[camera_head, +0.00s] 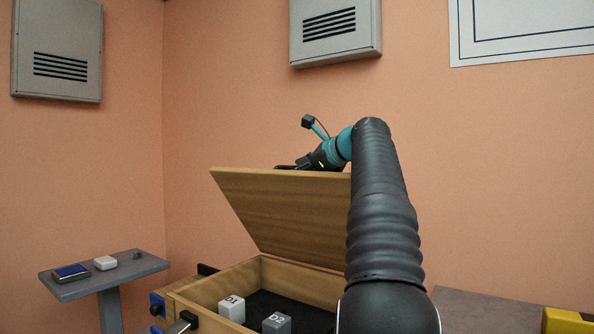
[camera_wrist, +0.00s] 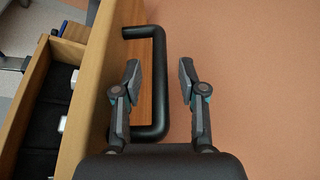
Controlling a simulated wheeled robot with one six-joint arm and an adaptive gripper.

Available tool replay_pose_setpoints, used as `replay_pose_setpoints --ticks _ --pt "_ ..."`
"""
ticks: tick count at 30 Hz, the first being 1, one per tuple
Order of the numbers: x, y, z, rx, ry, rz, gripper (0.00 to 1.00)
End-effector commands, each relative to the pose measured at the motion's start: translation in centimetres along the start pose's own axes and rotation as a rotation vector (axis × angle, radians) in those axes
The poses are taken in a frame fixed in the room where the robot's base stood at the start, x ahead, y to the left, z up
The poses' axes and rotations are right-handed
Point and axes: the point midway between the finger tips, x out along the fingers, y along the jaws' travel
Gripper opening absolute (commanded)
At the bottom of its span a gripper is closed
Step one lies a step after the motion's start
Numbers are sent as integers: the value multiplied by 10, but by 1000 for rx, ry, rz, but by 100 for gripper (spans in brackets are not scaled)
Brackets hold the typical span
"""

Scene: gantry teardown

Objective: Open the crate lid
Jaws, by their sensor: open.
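The wooden crate (camera_head: 312,283) stands open at the lower middle of the head view. Its wooden lid (camera_head: 285,215) is raised and tilted, well clear of the crate's rim; its edge also shows in the wrist view (camera_wrist: 97,85). A black bar handle (camera_wrist: 160,70) is fixed to the lid's outer face. My gripper (camera_wrist: 158,68) is open, with one finger on each side of the handle bar; contact cannot be told. In the head view my gripper (camera_head: 293,165) is at the lid's top edge, partly hidden behind it.
A white block marked D1 (camera_head: 232,307) and a grey block marked D2 (camera_head: 277,324) lie inside the crate. A small grey side table (camera_head: 92,286) on the left bears a blue item and a white block. A grey surface (camera_head: 480,310) and a yellow object (camera_head: 568,323) are at right.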

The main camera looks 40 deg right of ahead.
Motion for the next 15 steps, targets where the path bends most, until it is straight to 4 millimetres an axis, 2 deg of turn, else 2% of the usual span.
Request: replay_pose_setpoints --ticks 9,15 --pt "-63 -1 -2 1 4 -5 41" --pt "-93 -1 -2 1 4 -4 41"
